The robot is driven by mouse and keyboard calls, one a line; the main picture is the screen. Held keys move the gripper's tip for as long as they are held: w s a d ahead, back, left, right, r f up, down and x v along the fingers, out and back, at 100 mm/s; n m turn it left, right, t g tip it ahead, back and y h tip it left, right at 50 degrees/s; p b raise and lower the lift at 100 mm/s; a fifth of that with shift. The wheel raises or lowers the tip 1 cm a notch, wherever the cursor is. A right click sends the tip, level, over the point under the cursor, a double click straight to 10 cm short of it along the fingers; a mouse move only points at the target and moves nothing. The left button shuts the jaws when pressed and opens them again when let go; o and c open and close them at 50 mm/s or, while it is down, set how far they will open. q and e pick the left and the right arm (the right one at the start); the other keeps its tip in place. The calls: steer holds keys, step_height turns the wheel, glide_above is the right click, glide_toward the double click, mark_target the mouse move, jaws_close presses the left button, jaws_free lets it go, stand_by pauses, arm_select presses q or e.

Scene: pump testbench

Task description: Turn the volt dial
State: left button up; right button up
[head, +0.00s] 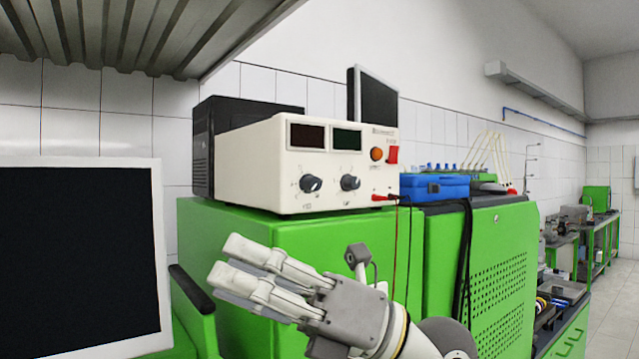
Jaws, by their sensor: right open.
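A cream power supply (260,165) stands on top of a green cabinet (330,240). Its front has two dark displays, with two knobs below them: a left dial (310,183) and a right dial (350,182). The labels are too small to tell which one is the volt dial. My right gripper (232,262) is in front of the cabinet, below and left of the dials, with its fingers pointing left. It is open, empty and apart from the power supply. My left gripper is not in view.
A red switch (392,155) and an orange lamp (376,154) are on the panel's right. Red and black leads hang down the cabinet front. A monitor (80,260) stands at left; a blue case (434,187) lies right of the supply. A metal shelf (150,30) hangs overhead.

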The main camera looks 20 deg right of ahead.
steer(key=n+h, duration=0.1)
steer(key=h, duration=0.1)
steer(key=m+t+h, duration=0.5)
steer(key=t+h, duration=0.5)
steer(key=h, duration=0.4)
glide_toward(316, 182)
steer(key=p+x, duration=0.4)
steer(key=x, duration=0.4)
steer(key=shift+r, duration=0.1)
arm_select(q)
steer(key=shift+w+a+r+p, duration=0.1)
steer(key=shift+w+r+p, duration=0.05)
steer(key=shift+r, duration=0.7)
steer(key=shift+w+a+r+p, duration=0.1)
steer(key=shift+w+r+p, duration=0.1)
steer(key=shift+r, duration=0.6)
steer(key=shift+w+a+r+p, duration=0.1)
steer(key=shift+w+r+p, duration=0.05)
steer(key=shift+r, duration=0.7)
arm_select(e)
steer(key=shift+w+a, duration=0.2)
steer(key=shift+w, duration=0.5)
steer(key=shift+c, duration=0.2)
steer(key=shift+s, duration=0.1)
jaws_close()
